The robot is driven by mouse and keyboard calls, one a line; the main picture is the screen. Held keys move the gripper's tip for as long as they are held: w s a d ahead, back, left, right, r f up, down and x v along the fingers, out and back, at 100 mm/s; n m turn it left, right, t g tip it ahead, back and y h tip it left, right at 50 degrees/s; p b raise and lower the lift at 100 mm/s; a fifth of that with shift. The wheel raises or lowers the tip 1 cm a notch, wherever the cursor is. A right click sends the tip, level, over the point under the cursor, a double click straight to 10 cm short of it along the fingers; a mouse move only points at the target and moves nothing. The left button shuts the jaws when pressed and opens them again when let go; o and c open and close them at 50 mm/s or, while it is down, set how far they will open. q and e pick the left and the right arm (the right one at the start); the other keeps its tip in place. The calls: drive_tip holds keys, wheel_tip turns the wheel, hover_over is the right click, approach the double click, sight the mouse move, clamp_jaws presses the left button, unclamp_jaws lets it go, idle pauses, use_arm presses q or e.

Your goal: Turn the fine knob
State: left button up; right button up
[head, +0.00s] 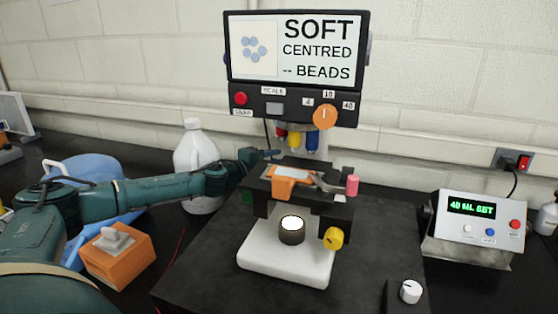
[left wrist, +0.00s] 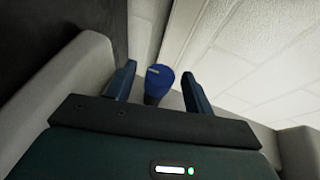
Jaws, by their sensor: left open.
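A blue round knob (left wrist: 160,82) with a small pale mark shows in the left wrist view, and I take it for the fine knob. It lies between the two fingers of my left gripper (left wrist: 160,85), with a gap on each side. The fingers are open. I cannot tell how deep the knob sits between them. In the head view my left gripper (head: 264,154) is at the left rear of the microscope stage (head: 262,181), and this knob is not clearly visible there. My right gripper is not in view.
The microscope has a screen (head: 297,48), an orange knob (head: 324,116), a yellow knob (head: 333,238) and a white base (head: 285,265). A white jug (head: 196,150) stands behind my left arm. An orange block (head: 118,256) is at front left, a display box (head: 480,222) at right.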

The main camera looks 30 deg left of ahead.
use_arm(q)
drive_tip(key=shift+x, duration=1.6)
drive_tip(key=shift+c, duration=0.3)
